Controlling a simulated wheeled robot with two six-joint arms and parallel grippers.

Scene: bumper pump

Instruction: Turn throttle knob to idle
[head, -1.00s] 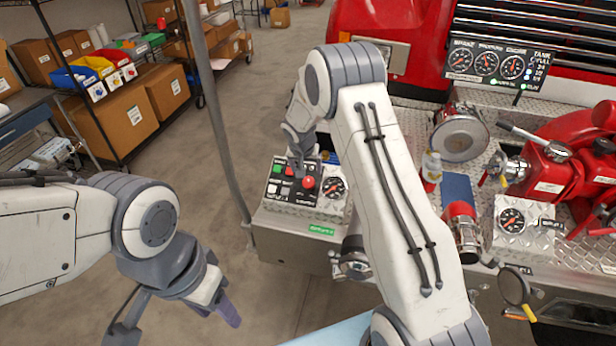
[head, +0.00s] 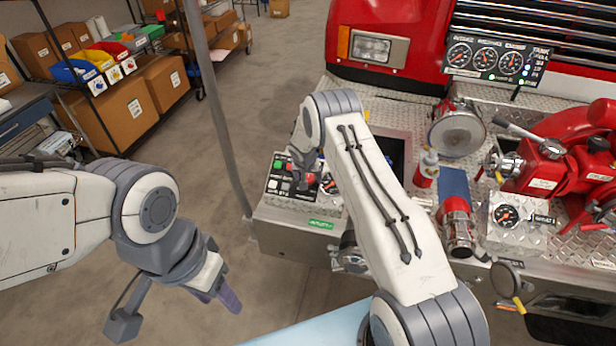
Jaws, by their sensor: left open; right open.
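A black control panel (head: 279,186) with green, white and red controls sits on the left end of the truck's metal deck. A red knob (head: 309,179) is on the panel's right side, partly covered by my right gripper. My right gripper (head: 297,173) reaches down over the panel at the red knob. Its fingers are small and partly hidden by its own wrist, so I cannot tell if they touch the knob. My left gripper (head: 217,294) is open and empty above the floor, well left of the deck.
A vertical pole (head: 215,110) stands just left of the deck.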

